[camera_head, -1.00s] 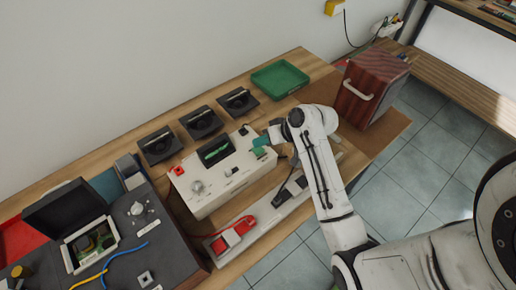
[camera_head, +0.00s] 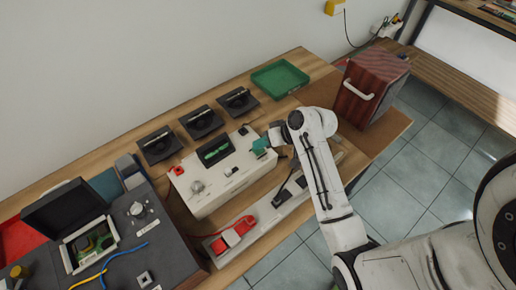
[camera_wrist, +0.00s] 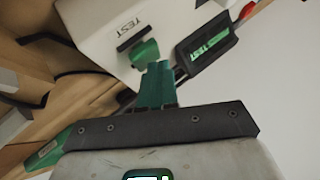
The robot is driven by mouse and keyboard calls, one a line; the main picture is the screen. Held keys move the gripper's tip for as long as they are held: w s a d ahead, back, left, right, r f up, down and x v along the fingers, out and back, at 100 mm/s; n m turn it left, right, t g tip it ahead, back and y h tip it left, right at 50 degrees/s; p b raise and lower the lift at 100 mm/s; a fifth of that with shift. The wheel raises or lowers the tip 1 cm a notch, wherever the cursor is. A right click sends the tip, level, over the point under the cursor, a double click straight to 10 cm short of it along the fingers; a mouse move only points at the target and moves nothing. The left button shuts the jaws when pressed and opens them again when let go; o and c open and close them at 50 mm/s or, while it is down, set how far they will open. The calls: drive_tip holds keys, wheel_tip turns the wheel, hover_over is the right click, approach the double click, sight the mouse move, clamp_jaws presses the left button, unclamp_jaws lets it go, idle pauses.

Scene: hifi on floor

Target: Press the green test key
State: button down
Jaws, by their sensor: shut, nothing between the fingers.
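The white test box (camera_head: 208,191) stands on the wooden bench. In the wrist view, the green test key (camera_wrist: 145,54) sticks out of its white face beside a TEST label (camera_wrist: 130,24). A black display (camera_head: 214,153) on the box shows green lettering that reads TEST in the wrist view (camera_wrist: 208,46). My gripper (camera_head: 260,147) is at the right end of the box, its green fingers shut and empty. In the wrist view, the fingertips (camera_wrist: 158,68) are right beside the key and overlap its edge. I cannot tell whether they touch it. In the head view, the fingers hide the key.
The box also has a red button (camera_head: 179,171) and a grey knob (camera_head: 197,187). Three black units (camera_head: 201,122) stand behind it, and a green tray (camera_head: 280,78) lies farther back. A red-handled device (camera_head: 233,233) is in front. A wooden case (camera_head: 372,87) stands at right.

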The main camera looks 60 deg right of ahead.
sight(261, 150)
drive_tip(key=shift+f, duration=0.4)
idle(0.6)
drive_tip(key=shift+r+p, duration=0.9)
drive_tip(key=shift+r, duration=0.2)
wheel_tip(261, 150, up, 3)
drive_tip(key=p, duration=0.3)
drive_tip(key=shift+r+b, duration=0.3)
drive_tip(key=shift+r, duration=0.6)
